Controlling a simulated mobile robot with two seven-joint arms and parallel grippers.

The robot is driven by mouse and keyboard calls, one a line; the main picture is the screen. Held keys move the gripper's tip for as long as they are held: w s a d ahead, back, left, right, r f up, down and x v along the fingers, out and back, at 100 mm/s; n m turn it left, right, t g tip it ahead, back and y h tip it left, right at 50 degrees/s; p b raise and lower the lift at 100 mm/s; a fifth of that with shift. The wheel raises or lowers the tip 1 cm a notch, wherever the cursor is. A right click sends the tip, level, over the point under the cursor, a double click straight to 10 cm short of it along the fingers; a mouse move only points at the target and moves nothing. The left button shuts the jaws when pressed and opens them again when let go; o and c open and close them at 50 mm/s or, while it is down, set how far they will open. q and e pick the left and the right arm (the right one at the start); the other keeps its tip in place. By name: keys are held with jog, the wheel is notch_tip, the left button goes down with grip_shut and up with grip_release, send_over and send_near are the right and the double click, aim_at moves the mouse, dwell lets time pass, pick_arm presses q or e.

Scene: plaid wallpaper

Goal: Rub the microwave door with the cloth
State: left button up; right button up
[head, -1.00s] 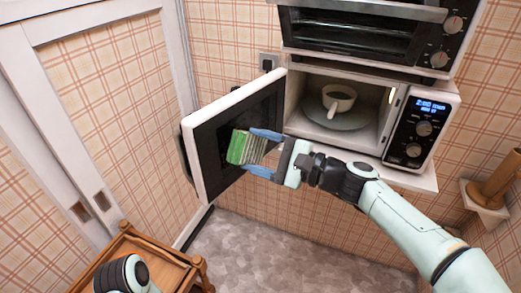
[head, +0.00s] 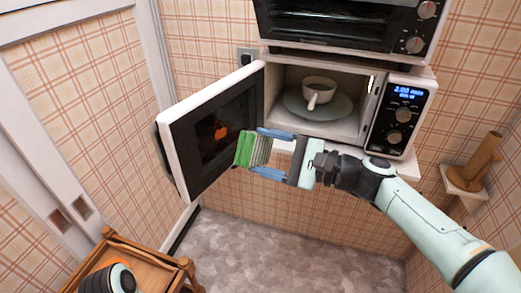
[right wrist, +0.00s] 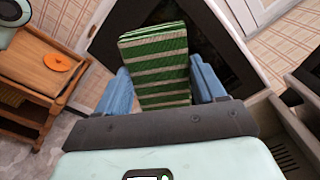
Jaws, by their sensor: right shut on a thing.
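The microwave door (head: 203,140) stands open to the left of the microwave (head: 398,112), its dark panel facing right. An orange patch (head: 220,130) shows on the panel; I cannot tell if it is a mark or a reflection. My right gripper (head: 257,152) is shut on the green-and-white striped cloth (head: 243,150), which sticks out toward the door. In the head view the cloth overlaps the door's lower right edge; I cannot tell if they touch. The cloth (right wrist: 155,62) shows between the blue fingers in the right wrist view. My left gripper is out of sight.
A white cup (head: 319,90) sits on the microwave's turntable plate (head: 300,110). An oven (head: 330,30) stands above. A wooden cart (head: 112,250) is at lower left, with an orange disc (right wrist: 58,62) on it. A wall shelf (head: 462,182) holds a brown object at right.

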jog(key=shift+d, duration=0.1)
jog(key=shift+b+v, duration=0.4)
jog(key=shift+v, duration=1.05)
jog(key=shift+s, duration=0.1)
